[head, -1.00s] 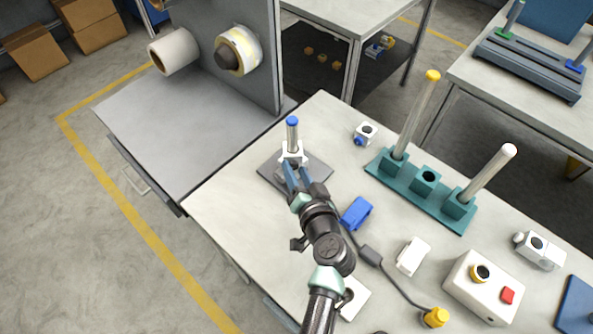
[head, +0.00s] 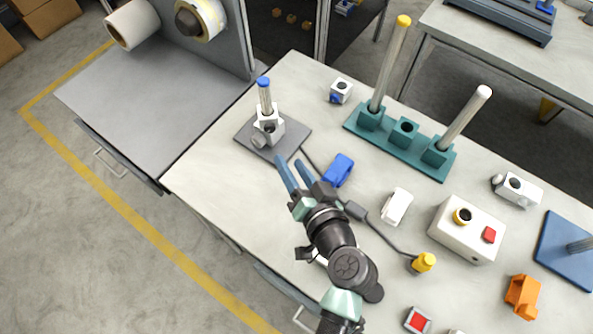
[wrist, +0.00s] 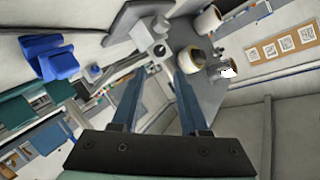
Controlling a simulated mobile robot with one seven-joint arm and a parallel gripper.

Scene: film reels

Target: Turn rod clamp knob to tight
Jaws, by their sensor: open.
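A white rod clamp (head: 268,123) sits around a short upright metal rod with a blue cap (head: 263,82), on a grey base plate (head: 293,133). The knob's setting cannot be read. My gripper (head: 289,160) is open and empty, just off the near edge of the plate, with its blue fingers pointing toward the clamp and apart from it. In the wrist view the white clamp (wrist: 142,36) and its knob (wrist: 160,50) lie beyond the fingertips of my gripper (wrist: 158,74).
A blue block (head: 338,170) and a white block (head: 397,207) lie right of my gripper. A teal stand (head: 385,138) with two tall rods is behind them. A control box (head: 465,228) with a red button stands at right. A cable runs across the table.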

